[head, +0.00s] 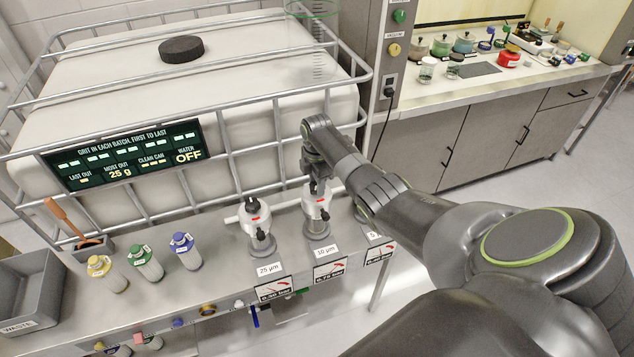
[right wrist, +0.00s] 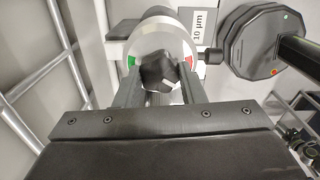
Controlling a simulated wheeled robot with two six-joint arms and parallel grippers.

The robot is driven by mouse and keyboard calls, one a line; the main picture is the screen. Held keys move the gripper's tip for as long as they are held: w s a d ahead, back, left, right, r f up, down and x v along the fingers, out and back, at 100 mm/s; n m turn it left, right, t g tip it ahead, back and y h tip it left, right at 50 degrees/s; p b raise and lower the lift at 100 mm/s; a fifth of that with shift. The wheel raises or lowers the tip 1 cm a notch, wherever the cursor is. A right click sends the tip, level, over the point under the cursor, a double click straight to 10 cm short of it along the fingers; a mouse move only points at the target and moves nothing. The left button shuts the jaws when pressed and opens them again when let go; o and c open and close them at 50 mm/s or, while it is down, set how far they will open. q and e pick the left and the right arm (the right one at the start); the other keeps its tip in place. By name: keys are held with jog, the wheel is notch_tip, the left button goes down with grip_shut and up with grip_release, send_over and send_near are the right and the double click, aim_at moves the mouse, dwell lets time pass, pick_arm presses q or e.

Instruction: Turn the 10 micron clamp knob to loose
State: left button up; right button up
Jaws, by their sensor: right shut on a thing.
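The 10 micron unit (head: 317,207) stands on the bench behind its "10 µm" label (head: 326,253). My right gripper (head: 318,187) reaches down onto its top. In the right wrist view the black lobed clamp knob (right wrist: 158,71) sits on a pale round body, between the two fingers of my right gripper (right wrist: 159,90), which is shut on it. A green mark (right wrist: 132,62) shows left of the knob and a red mark (right wrist: 189,62) right of it. The knob's pointer, if any, cannot be made out. My left gripper is not in view.
A similar 25 micron unit (head: 254,220) stands just left, and a 5 micron label (head: 374,236) shows at right, partly behind my arm. A caged white tank (head: 120,95) rises behind. Several capped bottles (head: 144,262) stand to the left.

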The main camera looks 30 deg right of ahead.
jog(key=n, duration=0.6)
jog(key=shift+n, duration=0.3)
dwell(0.4)
jog(key=o, duration=1)
notch_tip(320, 180, up, 18)
jog(key=shift+f, duration=0.25)
